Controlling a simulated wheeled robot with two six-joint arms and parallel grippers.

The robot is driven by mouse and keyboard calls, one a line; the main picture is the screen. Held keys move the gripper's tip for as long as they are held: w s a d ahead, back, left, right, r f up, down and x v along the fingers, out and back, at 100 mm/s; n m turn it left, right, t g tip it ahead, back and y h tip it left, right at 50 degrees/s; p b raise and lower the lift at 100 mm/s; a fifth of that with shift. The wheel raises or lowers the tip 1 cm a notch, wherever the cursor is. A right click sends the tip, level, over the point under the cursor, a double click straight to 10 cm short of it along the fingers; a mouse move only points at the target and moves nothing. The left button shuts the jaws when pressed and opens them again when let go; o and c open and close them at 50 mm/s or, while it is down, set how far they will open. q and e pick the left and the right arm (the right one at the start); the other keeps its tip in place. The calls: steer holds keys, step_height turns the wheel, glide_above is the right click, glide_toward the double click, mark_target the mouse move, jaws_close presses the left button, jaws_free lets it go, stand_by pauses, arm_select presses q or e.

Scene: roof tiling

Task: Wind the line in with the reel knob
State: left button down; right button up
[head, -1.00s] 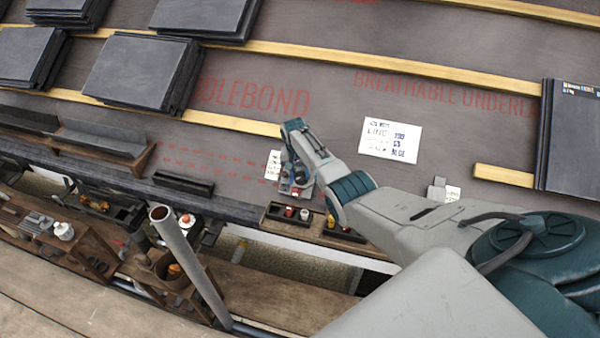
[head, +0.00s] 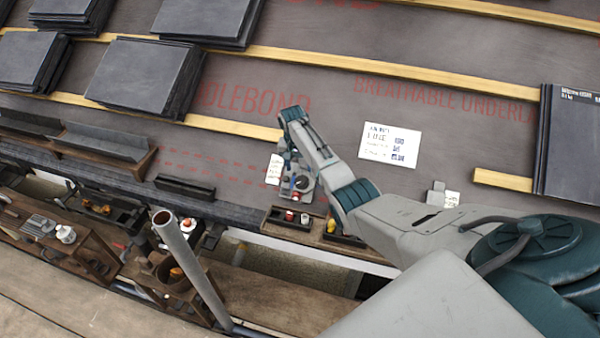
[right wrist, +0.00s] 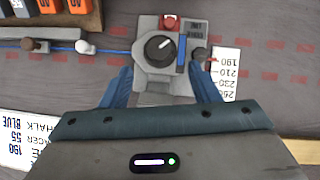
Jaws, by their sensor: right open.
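The reel (right wrist: 160,72) is a grey box with a round dial knob (right wrist: 159,47), a red part on top and a blue strip, seen in the right wrist view. A small dark knob (right wrist: 199,56) sits at its right side. A blue line (right wrist: 100,51) runs out from its left side. In the head view the reel (head: 297,190) is small and partly hidden by my right gripper (head: 296,177). My right gripper (right wrist: 162,88) is open, its blue fingers on either side of the reel's lower part; contact cannot be told. My left gripper is not in view.
A printed card (head: 390,144) lies on the underlay at the right. A scale strip (right wrist: 226,75) lies beside the reel. Small wooden trays (head: 290,217) stand just below it. Slate stacks (head: 143,75) and battens (head: 400,69) lie farther up. A grey pole (head: 185,262) rises at the front.

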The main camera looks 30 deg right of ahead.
steer(key=shift+a+r, duration=0.2)
steer(key=shift+r, duration=1.85)
